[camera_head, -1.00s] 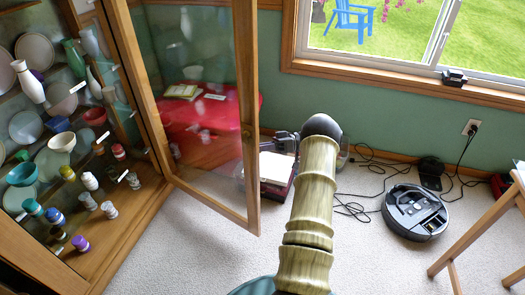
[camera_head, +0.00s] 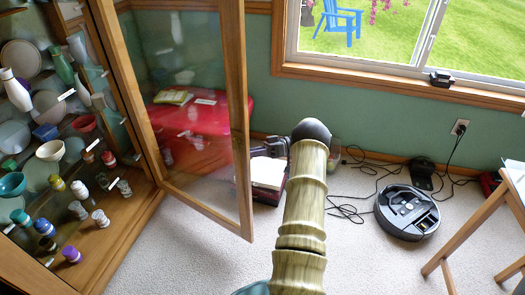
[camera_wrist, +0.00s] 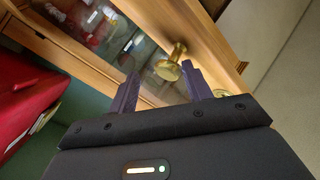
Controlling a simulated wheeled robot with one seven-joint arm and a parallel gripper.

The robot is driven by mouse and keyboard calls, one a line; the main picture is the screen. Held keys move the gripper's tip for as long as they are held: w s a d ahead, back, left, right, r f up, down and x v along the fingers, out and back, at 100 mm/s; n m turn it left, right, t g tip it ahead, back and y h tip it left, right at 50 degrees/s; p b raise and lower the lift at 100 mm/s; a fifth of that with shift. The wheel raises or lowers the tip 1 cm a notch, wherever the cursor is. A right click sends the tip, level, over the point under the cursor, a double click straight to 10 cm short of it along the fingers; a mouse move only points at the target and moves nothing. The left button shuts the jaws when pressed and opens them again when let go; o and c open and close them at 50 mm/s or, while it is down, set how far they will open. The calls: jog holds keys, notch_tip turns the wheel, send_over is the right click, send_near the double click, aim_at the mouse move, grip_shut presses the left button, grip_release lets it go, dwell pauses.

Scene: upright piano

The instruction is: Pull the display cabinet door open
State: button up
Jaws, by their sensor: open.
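The wood-framed glass door (camera_head: 241,150) of the display cabinet (camera_head: 130,225) stands swung wide open in the head view, its free edge out over the carpet. In the wrist view the door frame (camera_wrist: 210,45) runs diagonally across the top, with a round brass knob (camera_wrist: 168,68) on it. My gripper (camera_wrist: 161,72) is open, with its two dark fingers apart and the knob in line with the gap between their tips. I cannot tell whether either finger touches the knob. The gripper does not show in the head view.
Cups, vases and plates fill the cabinet shelves. A red surface (camera_head: 205,125) lies behind the door glass, and it also shows in the wrist view (camera_wrist: 25,95). A robot vacuum (camera_head: 407,212), cables and a wooden-legged piece (camera_head: 475,230) are to the right.

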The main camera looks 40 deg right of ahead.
jog(key=v, duration=1.1)
jog(key=shift+s+d+p, duration=0.2)
jog(key=shift+d+p, duration=0.15)
jog(key=shift+p, duration=0.1)
jog(key=shift+w, duration=0.1)
